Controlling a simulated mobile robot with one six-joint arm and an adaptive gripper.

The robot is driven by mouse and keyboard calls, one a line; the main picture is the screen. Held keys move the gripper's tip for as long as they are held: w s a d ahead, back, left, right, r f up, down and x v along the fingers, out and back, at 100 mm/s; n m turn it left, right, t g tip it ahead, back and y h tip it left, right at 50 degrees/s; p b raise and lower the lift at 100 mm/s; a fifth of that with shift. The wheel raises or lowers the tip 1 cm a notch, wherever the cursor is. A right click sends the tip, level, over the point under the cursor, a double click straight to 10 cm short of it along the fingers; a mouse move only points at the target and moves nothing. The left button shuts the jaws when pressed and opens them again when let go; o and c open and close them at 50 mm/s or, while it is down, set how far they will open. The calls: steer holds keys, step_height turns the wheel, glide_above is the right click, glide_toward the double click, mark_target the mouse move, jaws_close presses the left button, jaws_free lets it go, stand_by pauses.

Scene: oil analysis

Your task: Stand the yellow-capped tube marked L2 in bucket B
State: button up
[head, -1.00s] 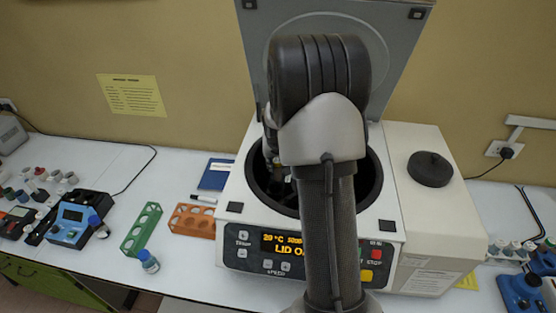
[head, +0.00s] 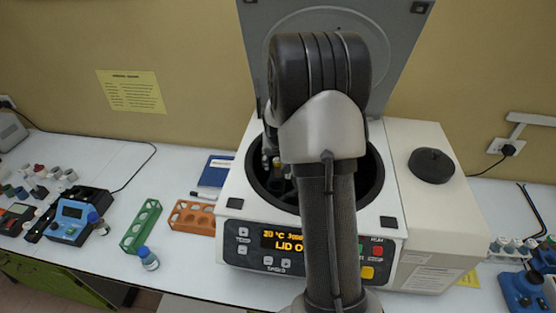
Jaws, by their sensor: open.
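The centrifuge (head: 232,228) stands with its lid (head: 256,60) up, and its display reads "LID O…", the rest covered by my arm. My gripper (head: 275,160) is at the left part of the dark bowl (head: 262,187), largely hidden behind my own arm. Its fingers look apart. A small yellow spot, perhaps the yellow cap (head: 277,161), shows by the fingers inside the bowl. The L2 mark and the bucket letters cannot be read, and I cannot tell which bucket the tube is in.
A green rack (head: 141,226) and an orange rack (head: 192,217) stand left of the centrifuge, with a blue-capped bottle (head: 147,258) in front. A blue notebook (head: 214,176) lies behind. A black round knob (head: 431,167) sits on the machine's right side.

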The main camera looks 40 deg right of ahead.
steer(key=v, duration=1.2)
steer(key=s+a+n+b, duration=0.1)
steer(key=s+a+b, duration=0.1)
steer(key=a, duration=0.3)
steer(key=s+a+n+b, duration=0.1)
steer(key=s+a+b, duration=0.2)
steer(key=a, duration=0.2)
steer(key=s+a+n+y+b, duration=0.1)
steer(key=s+a+b, duration=0.1)
steer(key=a, duration=0.4)
steer(key=shift+s+a+f+t+b, duration=0.15)
steer(key=shift+s+t+b, duration=0.2)
steer(key=shift+b, duration=0.4)
steer(key=s+a+f+n+y+b, duration=0.1)
steer(key=s+a+f+n+b, duration=0.1)
steer(key=s+a+f+b, duration=0.2)
steer(key=s+a+f+n+y+b, duration=0.1)
steer(key=s+a+f+n+b, duration=0.1)
steer(key=s+a+f+b, duration=0.2)
steer(key=s+a, duration=0.3)
steer(key=s, duration=0.4)
steer(key=shift+s+a+n, duration=0.2)
steer(key=shift+a+n, duration=0.1)
steer(key=shift+a, duration=0.05)
steer(key=shift+f, duration=0.1)
